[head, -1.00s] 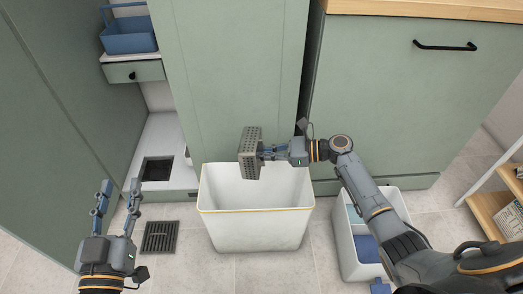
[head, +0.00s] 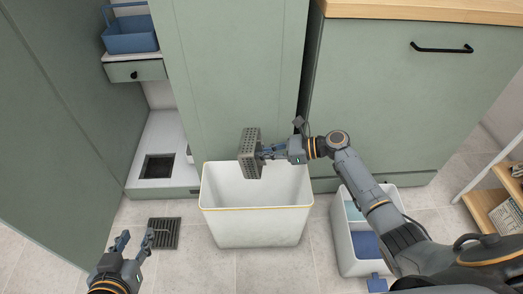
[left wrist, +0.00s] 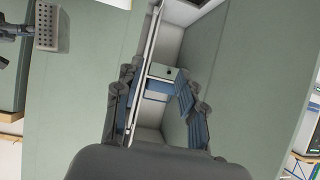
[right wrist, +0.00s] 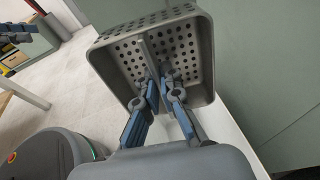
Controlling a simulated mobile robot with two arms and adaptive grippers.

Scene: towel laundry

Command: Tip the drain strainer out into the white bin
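The grey perforated drain strainer (head: 249,153) is turned on its side above the back part of the white bin (head: 257,229). My right gripper (head: 266,153) is shut on it. In the right wrist view, the fingers (right wrist: 160,92) pinch the strainer's middle bar inside its open side (right wrist: 203,58); I see no loose contents in the visible part. The floor of the bin is not clearly visible. My left gripper (head: 135,240) is open and empty, low at the left; its spread fingers also show in the left wrist view (left wrist: 157,100).
A dark floor grate (head: 164,233) lies left of the bin. A square dark drain opening (head: 158,167) sits in the white recess behind it. A white bin with blue and teal contents (head: 349,251) stands at the right. Green cabinet fronts (head: 228,80) are close behind.

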